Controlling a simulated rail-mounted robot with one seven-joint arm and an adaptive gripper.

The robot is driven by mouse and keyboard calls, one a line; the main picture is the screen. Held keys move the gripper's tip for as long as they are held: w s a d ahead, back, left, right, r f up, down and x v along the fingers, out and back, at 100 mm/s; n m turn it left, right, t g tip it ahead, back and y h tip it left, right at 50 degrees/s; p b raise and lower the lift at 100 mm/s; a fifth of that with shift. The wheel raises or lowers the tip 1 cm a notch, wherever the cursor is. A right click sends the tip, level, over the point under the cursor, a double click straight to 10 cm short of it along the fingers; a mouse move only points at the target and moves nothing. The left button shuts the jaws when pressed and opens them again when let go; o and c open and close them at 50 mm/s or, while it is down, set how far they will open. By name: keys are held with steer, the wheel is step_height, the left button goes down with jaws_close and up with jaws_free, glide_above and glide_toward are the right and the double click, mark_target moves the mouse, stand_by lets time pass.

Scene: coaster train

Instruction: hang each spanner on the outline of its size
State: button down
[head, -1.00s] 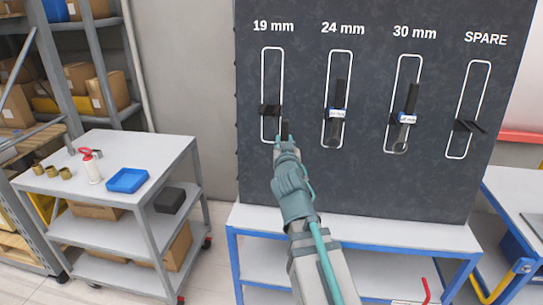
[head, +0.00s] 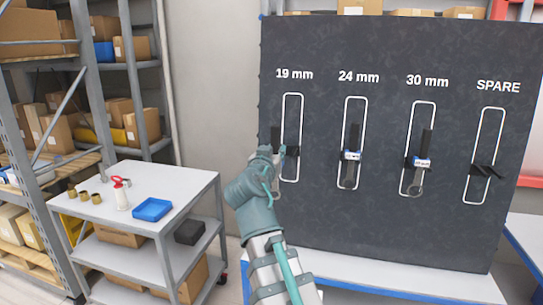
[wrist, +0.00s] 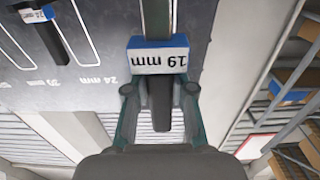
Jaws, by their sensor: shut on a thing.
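My gripper (head: 266,154) is shut on the 19 mm spanner. The spanner's blue-and-white label (wrist: 164,56) reads 19 mm upside down in the wrist view, and its dark end (wrist: 161,105) sits between my fingers. In the head view the held spanner's dark end (head: 275,137) shows just left of the 19 mm outline (head: 301,110). That outline has a dark holder (head: 292,151) and no spanner on it. One labelled spanner (head: 354,140) hangs in the 24 mm outline and another (head: 425,143) in the 30 mm outline. The SPARE outline (head: 500,125) has only a dark holder (head: 486,171).
The dark board (head: 390,225) stands on a blue-framed bench (head: 360,270). A grey cart (head: 180,195) at left carries a blue tray (head: 153,209), a red-and-white bottle (head: 121,196) and several brass pieces (head: 83,195). Shelving with boxes (head: 118,115) stands behind it.

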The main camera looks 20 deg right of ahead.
steer(key=x, duration=0.4)
steer(key=shift+w+d, duration=0.1)
steer(key=shift+w, duration=0.05)
stand_by(0.4)
steer(key=shift+w+d+b, duration=0.15)
steer(key=shift+w+b, duration=0.05)
steer(key=shift+b, duration=0.1)
steer(key=shift+w+d, duration=0.25)
steer(key=shift+b+x, duration=1.75)
steer(key=shift+x, duration=2.7)
steer(key=shift+f+b, duration=0.8)
steer(key=shift+b, duration=0.3)
stand_by(0.6)
steer(key=c, duration=0.9)
jaws_free()
